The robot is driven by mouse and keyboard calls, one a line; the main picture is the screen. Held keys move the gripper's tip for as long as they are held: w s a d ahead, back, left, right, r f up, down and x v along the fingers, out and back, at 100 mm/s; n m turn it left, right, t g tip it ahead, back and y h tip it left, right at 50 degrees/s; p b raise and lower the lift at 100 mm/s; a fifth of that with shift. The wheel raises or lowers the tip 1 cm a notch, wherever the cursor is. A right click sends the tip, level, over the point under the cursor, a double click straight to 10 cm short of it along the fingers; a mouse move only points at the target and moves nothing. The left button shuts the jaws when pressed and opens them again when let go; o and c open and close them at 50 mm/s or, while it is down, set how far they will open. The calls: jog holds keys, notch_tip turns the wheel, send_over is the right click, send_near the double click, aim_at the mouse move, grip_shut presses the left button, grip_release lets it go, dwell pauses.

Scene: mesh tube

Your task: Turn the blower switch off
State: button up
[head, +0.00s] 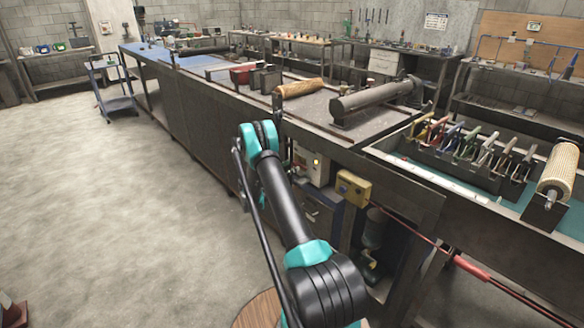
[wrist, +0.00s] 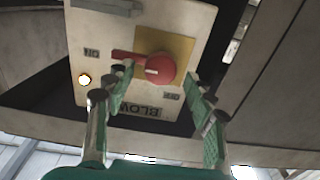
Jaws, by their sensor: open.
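The blower switch (wrist: 162,69) is a red rotary knob on a yellow square plate, on a pale control panel (wrist: 92,25). Its red handle points left, towards the "ON" label (wrist: 92,53). The "OFF" label (wrist: 172,96) is below the knob, and the upside-down "BLOW..." lettering is partly hidden. A lamp (wrist: 85,79) is lit on the panel. My gripper (wrist: 158,82) is open, its green-padded fingers either side of the knob's lower area in the wrist view; contact cannot be told. The panel also shows in the head view (head: 309,165), partly behind my arm.
A long workbench (head: 215,110) runs behind my arm, bearing a dark cylinder (head: 375,97) and a tan roll (head: 299,88). A yellow box (head: 353,188) is right of the panel. Coloured-handled tools (head: 470,145) sit in a rack at right.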

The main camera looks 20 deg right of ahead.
jog(key=shift+x, duration=0.85)
jog(key=shift+c, duration=0.2)
jog(key=c, duration=1.1)
